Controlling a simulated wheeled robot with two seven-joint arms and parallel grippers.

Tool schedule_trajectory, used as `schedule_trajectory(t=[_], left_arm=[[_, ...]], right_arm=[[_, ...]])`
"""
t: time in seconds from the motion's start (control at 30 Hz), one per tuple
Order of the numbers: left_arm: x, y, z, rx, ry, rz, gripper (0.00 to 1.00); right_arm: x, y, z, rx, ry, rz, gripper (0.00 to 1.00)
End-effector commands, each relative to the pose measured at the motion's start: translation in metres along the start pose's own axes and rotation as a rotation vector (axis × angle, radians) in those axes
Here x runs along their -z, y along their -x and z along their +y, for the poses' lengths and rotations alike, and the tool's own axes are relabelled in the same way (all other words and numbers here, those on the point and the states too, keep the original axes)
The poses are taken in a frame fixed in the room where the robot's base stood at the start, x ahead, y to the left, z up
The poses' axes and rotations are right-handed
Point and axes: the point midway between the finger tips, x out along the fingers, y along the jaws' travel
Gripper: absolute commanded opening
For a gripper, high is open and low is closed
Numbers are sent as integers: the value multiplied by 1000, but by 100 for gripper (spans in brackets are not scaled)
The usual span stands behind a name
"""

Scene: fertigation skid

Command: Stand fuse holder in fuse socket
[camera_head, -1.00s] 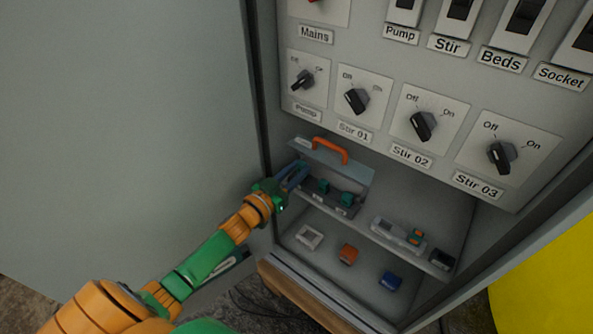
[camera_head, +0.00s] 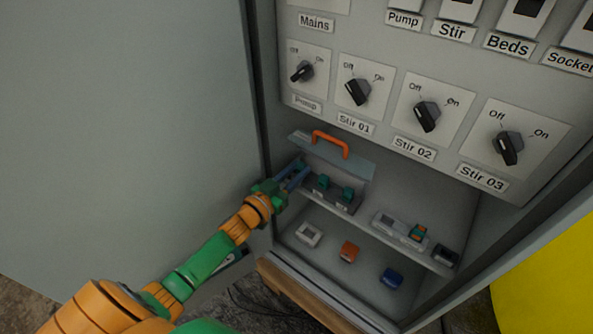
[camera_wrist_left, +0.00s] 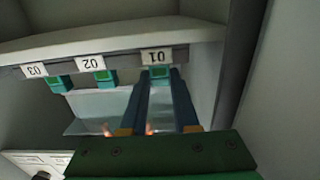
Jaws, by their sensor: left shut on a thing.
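My left gripper (camera_head: 299,174) reaches into the cabinet at the left end of the grey fuse block (camera_head: 336,203). In the left wrist view its two blue fingers (camera_wrist_left: 160,80) are shut on a green fuse holder (camera_wrist_left: 160,72) at the label 01. Whether that holder is fully seated in its socket cannot be told. Two more green fuse holders, at label 02 (camera_wrist_left: 105,76) and label 03 (camera_wrist_left: 58,83), stand in the block. They also show in the head view as a middle holder (camera_head: 323,182) and a right holder (camera_head: 348,194). My right gripper is not in view.
A clear raised cover with an orange handle (camera_head: 330,143) stands behind the block. A grey device (camera_head: 392,225) and a dark one (camera_head: 445,256) sit right on the shelf. White (camera_head: 308,234), orange (camera_head: 348,251) and blue (camera_head: 391,277) pieces lie below. The rotary-switch panel (camera_head: 385,125) overhangs.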

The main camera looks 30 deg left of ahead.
Motion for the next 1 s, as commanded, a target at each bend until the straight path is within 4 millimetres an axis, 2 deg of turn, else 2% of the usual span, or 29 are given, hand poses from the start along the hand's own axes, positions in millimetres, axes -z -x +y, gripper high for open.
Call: schedule_trajectory(t=[0.13, 0.17, 0.27, 0.3, 0.57, 0.73, 0.77, 0.8, 1.0], left_arm=[[0, 0, 0, 0, 0, 1, 0], [0, 0, 0, 0, 0, 1, 32], [0, 0, 0, 0, 0, 0, 59], [0, 0, 0, 0, 0, 1, 64], [0, 0, 0, 0, 0, 0, 64], [0, 0, 0, 0, 0, 0, 64], [1, 4, 0, 0, 1, -2, 64], [3, 16, 0, 0, 2, -5, 64], [2, 60, 0, 0, 2, -3, 64]], right_arm=[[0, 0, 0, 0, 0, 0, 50], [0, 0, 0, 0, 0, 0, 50], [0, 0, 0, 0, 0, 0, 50], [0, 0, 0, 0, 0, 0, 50], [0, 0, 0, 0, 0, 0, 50], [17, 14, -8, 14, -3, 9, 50], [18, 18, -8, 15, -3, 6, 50], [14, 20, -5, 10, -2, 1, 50], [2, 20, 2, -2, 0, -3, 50]])
